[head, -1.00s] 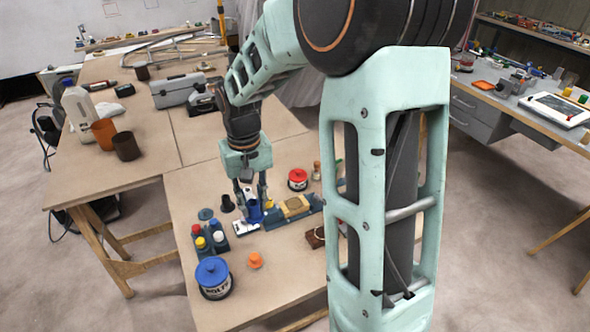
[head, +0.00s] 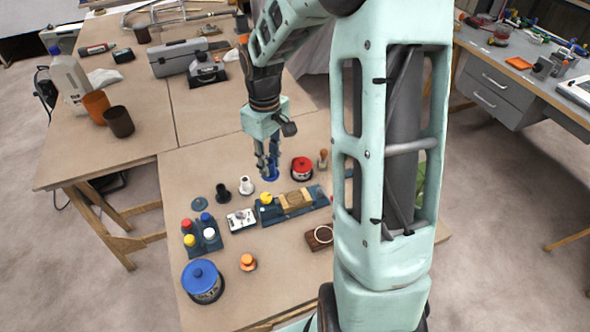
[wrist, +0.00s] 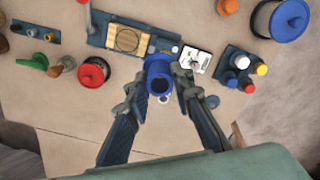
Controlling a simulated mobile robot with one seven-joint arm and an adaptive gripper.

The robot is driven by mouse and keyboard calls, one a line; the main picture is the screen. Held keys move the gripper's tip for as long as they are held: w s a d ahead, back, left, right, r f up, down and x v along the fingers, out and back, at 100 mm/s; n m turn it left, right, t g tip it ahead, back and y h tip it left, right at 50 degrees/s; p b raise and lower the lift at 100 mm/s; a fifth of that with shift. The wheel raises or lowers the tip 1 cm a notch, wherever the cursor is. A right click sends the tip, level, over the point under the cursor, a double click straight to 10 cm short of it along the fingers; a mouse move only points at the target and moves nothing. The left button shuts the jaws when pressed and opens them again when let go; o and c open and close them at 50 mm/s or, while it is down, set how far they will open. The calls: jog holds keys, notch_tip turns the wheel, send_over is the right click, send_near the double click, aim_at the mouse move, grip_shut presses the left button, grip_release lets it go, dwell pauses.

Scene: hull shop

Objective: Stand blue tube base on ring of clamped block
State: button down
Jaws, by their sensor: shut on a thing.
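My gripper (head: 268,168) is shut on a blue tube (wrist: 159,72), which also shows at the fingertips in the head view (head: 271,176). The wrist view shows a wide round rim and a dark opening on the tube. The clamped block (head: 296,199) is pale wood, held in a blue vise (head: 320,193) on the table. A dark ring is marked on top of the block in the wrist view (wrist: 127,39). The tube is behind the vise in the head view, apart from the block. Its height above the table is hard to tell.
A red tin (head: 302,168) stands close beside the gripper. A white piece (head: 246,186), a black piece (head: 222,191) and a white plate-like device (head: 241,219) stand left of the vise. A bottle rack (head: 202,236) and a blue-lidded tin (head: 203,281) are further left.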

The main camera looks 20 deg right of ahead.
jog(key=shift+w+d+f+n+b, duration=0.2)
jog(key=shift+d+f+n+b, duration=0.7)
jog(key=shift+f+n, duration=1.8)
jog(key=shift+w+d+f+n+b, duration=0.2)
jog(key=shift+d+f+n, duration=1.65)
jog(key=shift+n, duration=1.4)
jog(key=shift+w+d+f+n+b, duration=0.15)
jog(key=shift+d+f+n+b, duration=0.65)
jog(key=shift+f+n, duration=2.05)
jog(key=shift+d+f, duration=0.1)
jog(key=shift+f, duration=0.35)
jog(key=c, duration=2)
grip_release()
jog(key=shift+o, duration=0.2)
notch_tip(320, 180, up, 11)
jog(key=p, duration=0.8)
